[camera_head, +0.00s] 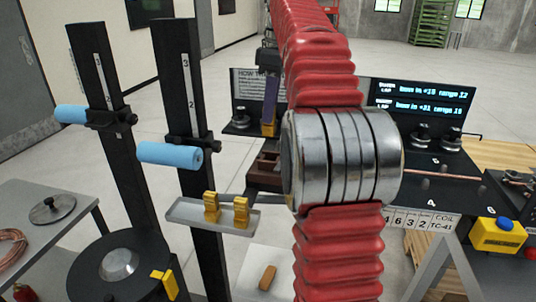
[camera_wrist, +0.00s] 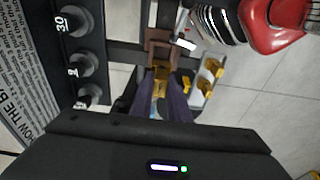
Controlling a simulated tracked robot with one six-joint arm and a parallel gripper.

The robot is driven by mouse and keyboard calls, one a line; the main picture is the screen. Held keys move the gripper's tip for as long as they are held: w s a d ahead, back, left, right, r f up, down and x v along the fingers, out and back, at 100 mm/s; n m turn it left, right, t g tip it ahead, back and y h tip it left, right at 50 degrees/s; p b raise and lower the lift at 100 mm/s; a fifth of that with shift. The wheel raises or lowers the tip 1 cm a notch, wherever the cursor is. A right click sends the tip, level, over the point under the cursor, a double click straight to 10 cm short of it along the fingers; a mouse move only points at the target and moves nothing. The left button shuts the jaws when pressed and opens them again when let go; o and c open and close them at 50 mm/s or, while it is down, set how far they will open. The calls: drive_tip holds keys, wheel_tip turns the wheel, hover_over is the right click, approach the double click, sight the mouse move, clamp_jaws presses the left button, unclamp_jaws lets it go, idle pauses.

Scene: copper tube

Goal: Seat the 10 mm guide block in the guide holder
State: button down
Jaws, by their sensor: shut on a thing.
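A brass-yellow guide block (camera_head: 268,130) is between the tips of my gripper (camera_head: 270,112), whose purple fingers point down. In the wrist view the block (camera_wrist: 161,74) shows between the two fingers of my gripper (camera_wrist: 163,88), which is shut on it. The brown guide holder (camera_head: 266,166) is below the block in the head view, with a gap between them. In the wrist view the holder (camera_wrist: 151,55) is a brown frame just beyond the block. My red arm hides part of the holder's surroundings. I cannot read the block's size.
Two more yellow blocks (camera_head: 211,207) (camera_head: 241,212) stand on a grey tray (camera_head: 185,213) at the holder's lower left. Black posts with blue rollers (camera_head: 170,155) stand left. A bench with a display (camera_head: 420,97) and black knobs is right. A brown block (camera_head: 267,277) lies lower down.

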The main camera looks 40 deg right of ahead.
sight(270, 128)
drive_tip(key=shift+s+f, duration=0.1)
drive_tip(key=shift+f, duration=2.45)
drive_tip(key=shift+f, duration=0.1)
drive_tip(key=shift+f, duration=2)
drive_tip(key=c, duration=1.7)
unclamp_jaws()
drive_tip(key=shift+f, duration=0.1)
drive_tip(key=r, duration=0.8)
drive_tip(key=s+d+r, duration=0.1)
drive_tip(key=r, duration=0.3)
